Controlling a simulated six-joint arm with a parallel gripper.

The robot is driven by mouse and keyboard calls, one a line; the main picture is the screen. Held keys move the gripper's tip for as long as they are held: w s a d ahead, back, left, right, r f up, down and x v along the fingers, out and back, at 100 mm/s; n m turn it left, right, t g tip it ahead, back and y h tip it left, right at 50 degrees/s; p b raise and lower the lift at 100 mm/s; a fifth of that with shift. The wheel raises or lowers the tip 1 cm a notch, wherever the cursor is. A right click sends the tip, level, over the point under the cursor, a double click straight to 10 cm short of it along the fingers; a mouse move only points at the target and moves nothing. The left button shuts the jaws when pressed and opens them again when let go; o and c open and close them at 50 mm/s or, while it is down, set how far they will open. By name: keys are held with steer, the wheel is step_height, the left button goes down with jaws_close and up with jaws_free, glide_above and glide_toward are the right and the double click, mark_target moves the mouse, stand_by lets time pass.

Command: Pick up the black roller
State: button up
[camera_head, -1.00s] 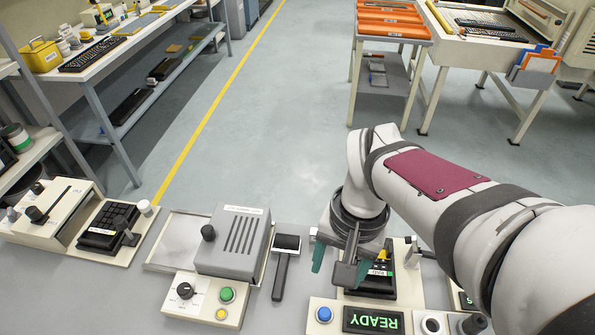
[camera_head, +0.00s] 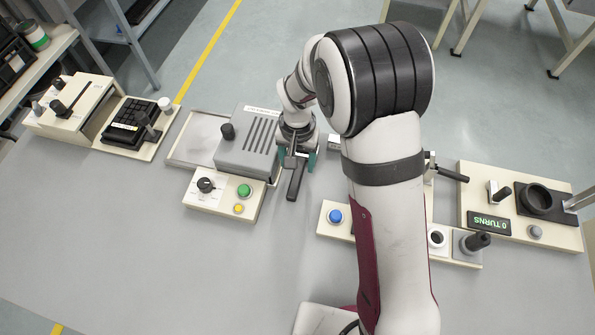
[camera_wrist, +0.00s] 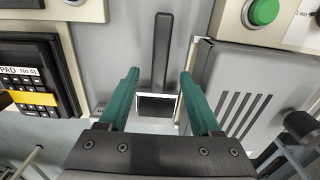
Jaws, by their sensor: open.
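The black roller lies on the grey table, with its dark straight handle (camera_wrist: 162,45) pointing away in the wrist view. Its wide dark head (camera_wrist: 156,106), edged in white, is nearest me there. My gripper (camera_wrist: 159,76) is open, with one teal finger on each side of the roller and clear gaps between. The fingers do not touch it.
A grey vented machine (camera_head: 247,142) with a green button (camera_head: 243,190) stands close left of the roller in the head view. In the wrist view, a keypad unit (camera_wrist: 38,78) is on the other side. A unit with a "0 TURNS" display (camera_head: 489,224) is at the right.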

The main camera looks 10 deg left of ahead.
mark_target(297, 173)
step_height(297, 173, down, 4)
steer(key=shift+s+r, duration=0.1)
jaws_close()
